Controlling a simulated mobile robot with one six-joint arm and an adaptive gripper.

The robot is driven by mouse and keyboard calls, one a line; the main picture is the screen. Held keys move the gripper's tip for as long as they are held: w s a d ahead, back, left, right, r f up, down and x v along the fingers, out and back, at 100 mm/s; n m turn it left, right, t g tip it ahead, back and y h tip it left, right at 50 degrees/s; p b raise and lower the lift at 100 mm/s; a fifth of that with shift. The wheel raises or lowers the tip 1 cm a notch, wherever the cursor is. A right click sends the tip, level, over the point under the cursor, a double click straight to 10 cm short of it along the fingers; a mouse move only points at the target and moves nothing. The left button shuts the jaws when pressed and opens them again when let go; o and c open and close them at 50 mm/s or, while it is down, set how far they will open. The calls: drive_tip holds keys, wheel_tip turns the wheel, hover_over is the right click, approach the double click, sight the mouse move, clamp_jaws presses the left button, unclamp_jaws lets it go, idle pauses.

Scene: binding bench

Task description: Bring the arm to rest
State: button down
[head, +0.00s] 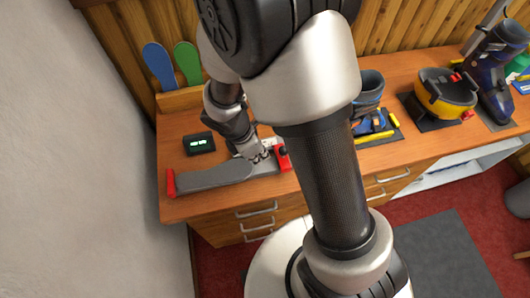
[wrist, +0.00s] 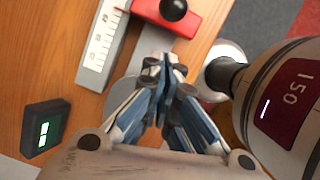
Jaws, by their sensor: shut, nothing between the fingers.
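My gripper (head: 262,156) is low over the left part of the wooden bench (head: 180,208), close to a grey bar with red end pieces (head: 215,178). In the wrist view my gripper (wrist: 165,66) has its fingers together with nothing between them. A red clamp with a black knob (wrist: 150,10) and a white scale (wrist: 100,45) lie just beyond the fingertips. I cannot tell whether the fingers touch anything. My arm (head: 325,170) crosses the middle of the head view and hides part of the bench.
A small black display (head: 198,143) with green digits sits left of my gripper. Blue (head: 160,66) and green (head: 188,63) paddles stand behind it. A boot (head: 370,86), a yellow-black device (head: 447,93) and a ski boot (head: 497,75) stand to the right.

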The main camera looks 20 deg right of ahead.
drive_tip(key=p+v, duration=0.3)
drive_tip(key=v, duration=0.7)
drive_tip(key=shift+a, duration=0.2)
drive_tip(key=shift+a+r, duration=0.1)
